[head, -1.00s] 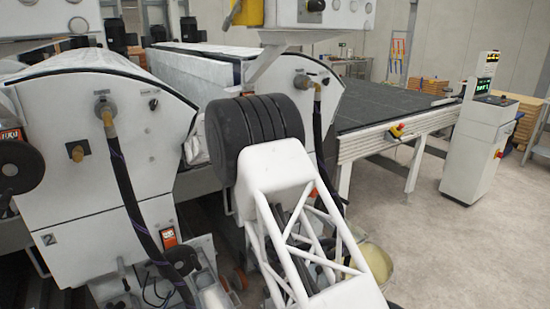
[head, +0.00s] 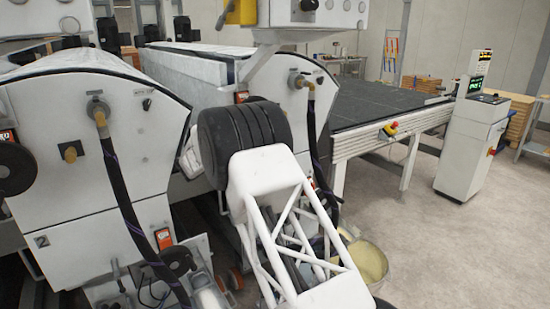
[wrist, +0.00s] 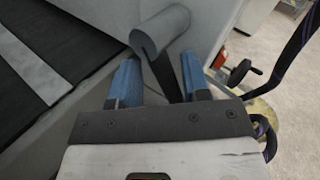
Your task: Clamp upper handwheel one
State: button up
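In the wrist view my gripper (wrist: 157,82) has two blue fingers, set apart and open. A grey rounded cylindrical knob (wrist: 160,30) lies just beyond the fingertips, and a dark bar (wrist: 165,76) runs from it into the gap between the fingers. I cannot tell whether either finger touches them, or whether this knob belongs to upper handwheel one. A small black handwheel (wrist: 238,74) with a side handle is farther off to the right. In the head view my gripper is hidden behind my own arm. A black round wheel (head: 16,168) is on the machine at the far left.
White coater housings (head: 110,130) with black hoses (head: 128,200) stand left and centre. A dark conveyor table (head: 375,107) and a white control console (head: 470,145) are at right. A bucket (head: 367,262) stands on the floor by my arm. The floor at right is clear.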

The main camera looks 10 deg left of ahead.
jog(key=s+a+m+t, duration=0.1)
jog(key=s+a+m, duration=0.1)
jog(key=s, duration=0.6)
jog(key=s+d+r+m+g+h, duration=0.1)
jog(key=d+m, duration=0.3)
jog(key=d, duration=0.6)
jog(key=s+d+r+m+g+h, duration=0.1)
jog(key=s+d+r+m+g, duration=0.2)
jog(key=d, duration=0.7)
jog(key=s+d+r+m+g+h, duration=0.2)
jog(key=d+m, duration=0.4)
jog(key=d, duration=0.4)
jog(key=shift+r+g, duration=0.55)
jog(key=shift+g, duration=0.35)
jog(key=shift+a, duration=0.1)
